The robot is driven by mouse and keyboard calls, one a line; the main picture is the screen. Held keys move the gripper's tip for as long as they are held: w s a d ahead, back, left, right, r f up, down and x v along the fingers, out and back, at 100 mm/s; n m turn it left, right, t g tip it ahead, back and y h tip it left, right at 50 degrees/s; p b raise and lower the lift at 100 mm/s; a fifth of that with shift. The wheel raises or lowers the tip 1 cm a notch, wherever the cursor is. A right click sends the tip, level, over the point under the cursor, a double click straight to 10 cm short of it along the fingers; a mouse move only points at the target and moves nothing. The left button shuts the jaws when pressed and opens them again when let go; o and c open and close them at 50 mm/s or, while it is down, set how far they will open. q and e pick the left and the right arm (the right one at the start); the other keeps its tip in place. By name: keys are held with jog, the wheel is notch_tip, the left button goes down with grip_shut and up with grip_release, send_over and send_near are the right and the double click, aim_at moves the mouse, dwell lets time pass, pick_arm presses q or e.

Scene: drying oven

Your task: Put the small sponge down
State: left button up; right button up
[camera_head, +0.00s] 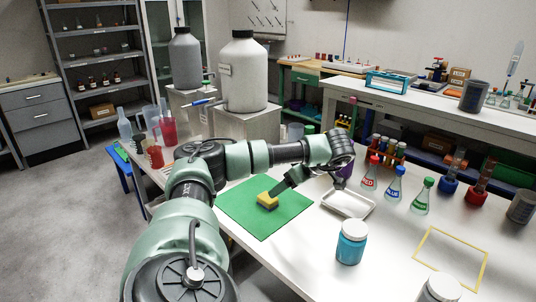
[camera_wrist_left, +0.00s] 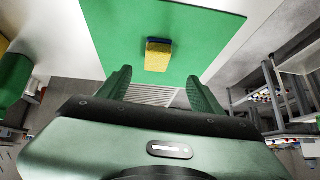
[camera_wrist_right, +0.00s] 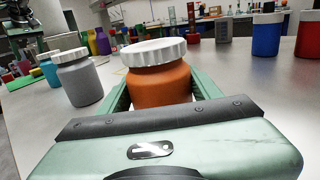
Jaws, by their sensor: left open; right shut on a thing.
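The small sponge (camera_head: 266,201), yellow with a dark blue layer, lies on the green mat (camera_head: 252,224). My left gripper (camera_head: 284,185) is just beside it in the head view. In the left wrist view the sponge (camera_wrist_left: 158,56) lies just beyond the spread fingers of my open, empty left gripper (camera_wrist_left: 157,78), on the mat (camera_wrist_left: 110,30). My right gripper (camera_wrist_right: 155,92) is shut on an orange jar (camera_wrist_right: 160,82) with a white lid; it shows only in the right wrist view.
A white tray (camera_head: 366,212) stands right of the mat. A blue jar (camera_head: 351,242), several flasks (camera_head: 394,186) and a yellow frame (camera_head: 484,268) are farther right. Large grey containers (camera_head: 242,85) stand behind. Other jars (camera_wrist_right: 76,82) surround the right gripper.

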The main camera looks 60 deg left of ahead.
aim_at(268, 197)
pick_arm(q)
jog(key=shift+y, duration=0.7)
jog(key=x, duration=0.3)
jog(key=f+x, duration=0.1)
jog(key=x, duration=0.1)
jog(key=shift+w+d+f, duration=0.15)
jog(key=shift+d, duration=0.05)
jog(key=shift+x, duration=2.8)
jog(key=shift+a, duration=0.1)
jog(key=shift+r, duration=0.2)
jog(key=shift+c, duration=0.3)
grip_shut()
notch_tip(268, 197, up, 10)
